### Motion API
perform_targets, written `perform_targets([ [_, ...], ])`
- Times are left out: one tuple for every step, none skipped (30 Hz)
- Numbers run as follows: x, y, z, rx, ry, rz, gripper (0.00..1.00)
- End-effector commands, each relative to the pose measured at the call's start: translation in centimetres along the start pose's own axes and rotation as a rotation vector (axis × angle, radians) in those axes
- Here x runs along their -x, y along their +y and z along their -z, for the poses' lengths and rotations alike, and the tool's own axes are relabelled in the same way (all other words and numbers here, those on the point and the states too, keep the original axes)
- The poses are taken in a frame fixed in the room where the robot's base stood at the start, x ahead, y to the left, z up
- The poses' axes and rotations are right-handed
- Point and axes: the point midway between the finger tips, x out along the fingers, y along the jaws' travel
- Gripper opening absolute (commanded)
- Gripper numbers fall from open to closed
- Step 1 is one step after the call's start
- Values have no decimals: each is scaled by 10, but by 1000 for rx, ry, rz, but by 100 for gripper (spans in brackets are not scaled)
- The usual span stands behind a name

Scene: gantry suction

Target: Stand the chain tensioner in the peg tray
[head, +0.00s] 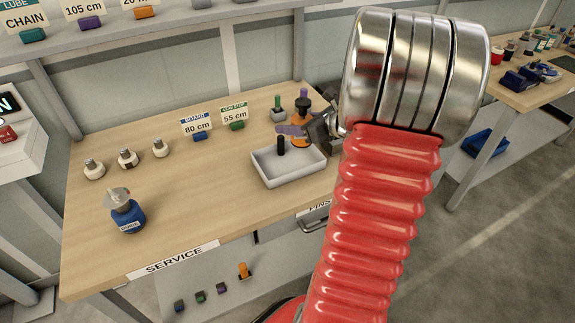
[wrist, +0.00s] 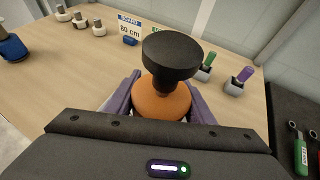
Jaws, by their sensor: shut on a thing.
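The chain tensioner, by its look an orange rounded body with a wide black disc on a short stem, is in the head view (head: 301,138) and large in the wrist view (wrist: 165,55). My gripper (head: 297,131) has its purple fingers on both sides of the orange body, shut on it. The disc points up. The peg tray (head: 290,177) is a pale shallow tray with one upright black peg (head: 281,146). The tensioner shows at the tray's far right side, behind the peg. Its underside is hidden, so I cannot tell what is beneath it.
Small holders with green (head: 278,107) and purple handles stand behind the tray. Sign stands marked 80 cm (head: 197,127) and 55 cm (head: 234,116) are left of them. A blue bottle (head: 127,215) and several small jars stand left. The table's middle is clear.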

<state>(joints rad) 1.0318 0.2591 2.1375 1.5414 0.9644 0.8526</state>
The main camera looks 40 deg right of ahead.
Motion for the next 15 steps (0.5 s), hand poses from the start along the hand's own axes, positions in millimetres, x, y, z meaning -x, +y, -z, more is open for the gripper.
perform_targets([
  [0,0,-1,1,-2,0,10],
  [0,0,0,1,-1,0,10],
  [-1,0,1,1,-1,-1,10],
  [-2,0,2,1,-1,-1,10],
  [-3,0,4,0,-1,-1,10],
  [-5,0,8,-1,-1,-1,10],
  [-6,0,12,-3,-1,-2,10],
  [-8,0,16,-2,0,-2,10],
  [-11,1,21,-3,0,-2,10],
  [-13,1,26,-3,0,-2,10],
  [-15,1,30,-4,0,-3,10],
  [-18,1,36,-3,0,-3,10],
  [-20,0,40,-3,0,-2,10],
  [-22,0,44,-3,0,-2,10],
  [-24,0,48,-2,0,-2,10],
])
